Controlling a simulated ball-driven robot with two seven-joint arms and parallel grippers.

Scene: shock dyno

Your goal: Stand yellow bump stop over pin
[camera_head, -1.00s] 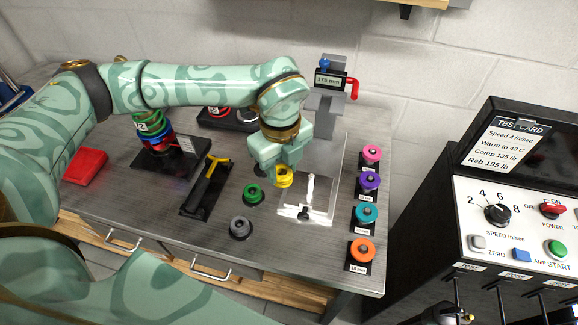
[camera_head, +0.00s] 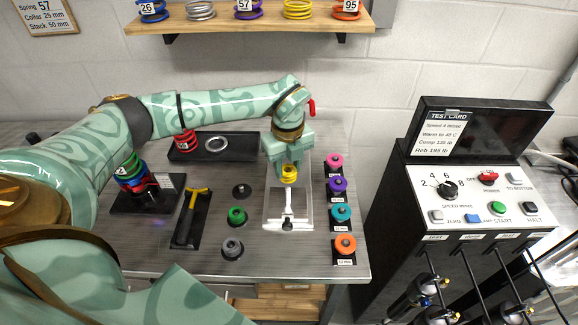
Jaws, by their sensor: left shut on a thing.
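My left gripper (camera_head: 288,164) is shut on the yellow bump stop (camera_head: 289,174), a small ribbed ring. It holds the stop over the back part of the clear tray (camera_head: 306,223), behind a white T-shaped piece (camera_head: 288,211) lying there. I cannot tell the height of the stop above the tray. A bare dark holder (camera_head: 241,190) with a small peg stands left of the tray; I cannot tell whether this is the pin. Any pin beneath the gripper is hidden. My right gripper is not in view.
A green stop (camera_head: 236,215) and a grey stop (camera_head: 232,247) stand left of the tray. Pink, purple, teal and orange (camera_head: 345,244) stops line its right side. A yellow-handled tool (camera_head: 197,192) lies in a black tray at left. A control cabinet (camera_head: 485,205) stands at right.

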